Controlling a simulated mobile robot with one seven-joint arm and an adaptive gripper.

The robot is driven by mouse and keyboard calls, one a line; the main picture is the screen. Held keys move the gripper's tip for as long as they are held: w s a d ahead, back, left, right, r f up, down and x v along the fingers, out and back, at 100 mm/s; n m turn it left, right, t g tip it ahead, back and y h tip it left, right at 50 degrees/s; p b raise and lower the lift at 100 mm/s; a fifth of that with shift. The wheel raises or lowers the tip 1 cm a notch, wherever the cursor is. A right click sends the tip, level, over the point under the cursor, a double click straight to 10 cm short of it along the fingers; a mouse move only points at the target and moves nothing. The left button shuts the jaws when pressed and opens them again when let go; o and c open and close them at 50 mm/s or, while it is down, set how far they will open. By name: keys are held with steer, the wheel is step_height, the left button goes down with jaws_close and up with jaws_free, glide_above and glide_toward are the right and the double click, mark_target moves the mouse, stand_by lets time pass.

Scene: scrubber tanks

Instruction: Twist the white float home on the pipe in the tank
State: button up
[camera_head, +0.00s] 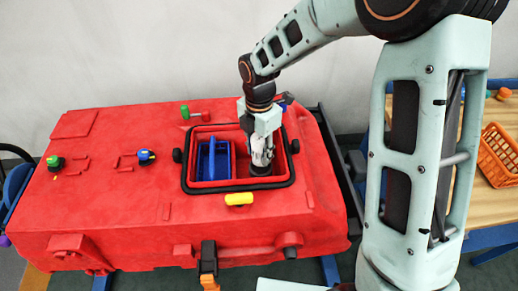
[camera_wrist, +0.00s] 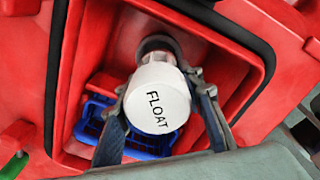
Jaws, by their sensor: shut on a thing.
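The white float (camera_wrist: 158,98), marked "FLOAT", is in the middle of the wrist view. My gripper (camera_wrist: 160,95) has a finger on each side of it and is shut on it. Behind the float a dark round part and a short pale neck show; the pipe itself is mostly hidden, so I cannot tell how far the float is seated. In the head view my gripper (camera_head: 262,155) points down into the right part of the open tank (camera_head: 240,187) in the red machine, and the float is mostly hidden by the fingers.
A blue basket (camera_head: 213,160) sits in the left part of the tank, close beside my gripper. A black rim surrounds the opening. A yellow knob (camera_head: 239,199) is at the front edge and a green-ended red handle (camera_head: 190,113) behind. An orange basket (camera_head: 498,152) stands on the wooden table at right.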

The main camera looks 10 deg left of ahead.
steer(key=shift+f, duration=0.1)
steer(key=shift+f+b, duration=0.3)
steer(key=shift+f, duration=0.35)
steer(key=shift+f+b, duration=0.35)
steer(key=shift+f, duration=0.3)
steer(key=shift+f, duration=0.2)
steer(key=shift+f, duration=0.3)
steer(key=shift+f, duration=0.1)
stand_by(0.5)
stand_by(0.3)
steer(key=shift+m+b, duration=0.5)
steer(key=shift+m, duration=0.9)
